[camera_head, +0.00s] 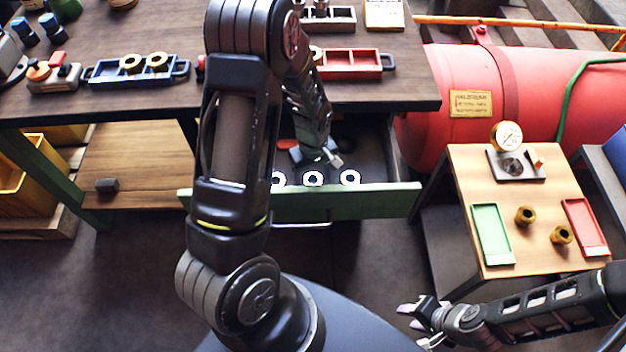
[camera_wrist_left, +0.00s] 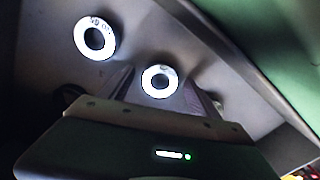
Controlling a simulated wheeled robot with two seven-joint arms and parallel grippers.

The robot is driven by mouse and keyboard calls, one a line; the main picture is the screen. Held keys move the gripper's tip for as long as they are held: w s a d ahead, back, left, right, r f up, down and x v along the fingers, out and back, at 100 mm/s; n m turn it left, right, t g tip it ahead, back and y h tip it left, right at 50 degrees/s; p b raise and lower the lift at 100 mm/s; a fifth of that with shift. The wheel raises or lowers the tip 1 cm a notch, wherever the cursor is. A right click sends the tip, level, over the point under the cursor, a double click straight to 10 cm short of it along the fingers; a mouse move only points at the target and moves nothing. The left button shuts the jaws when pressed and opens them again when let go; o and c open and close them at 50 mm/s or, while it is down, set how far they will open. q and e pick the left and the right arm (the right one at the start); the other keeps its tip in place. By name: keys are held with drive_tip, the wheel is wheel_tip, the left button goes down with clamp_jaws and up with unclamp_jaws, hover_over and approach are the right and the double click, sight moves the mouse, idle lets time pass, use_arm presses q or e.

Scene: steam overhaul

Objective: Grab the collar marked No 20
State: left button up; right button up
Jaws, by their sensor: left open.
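Three pale ring-shaped collars lie in the open drawer just behind its green front: a left collar (camera_head: 279,178), a middle collar (camera_head: 313,179) and a right collar (camera_head: 350,177). My left gripper (camera_head: 325,160) reaches down into the drawer, above and behind them. In the left wrist view its open fingers point at one collar (camera_wrist_left: 157,92), which shows between them. A second collar (camera_wrist_left: 95,55) lies up and left of the fingers, with a faint mark on its rim. I cannot read any number surely. My right gripper (camera_head: 418,324) is open and empty, low at the right.
The drawer front (camera_head: 390,201) and walls stand close around my left gripper. The bench (camera_head: 190,30) above holds a blue tray (camera_head: 105,76) and a red tray (camera_head: 345,64). A small table (camera_head: 470,165) with a gauge stands at right, near a red tank (camera_head: 545,85).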

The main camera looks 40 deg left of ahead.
use_arm(q)
clamp_jaws()
idle(0.8)
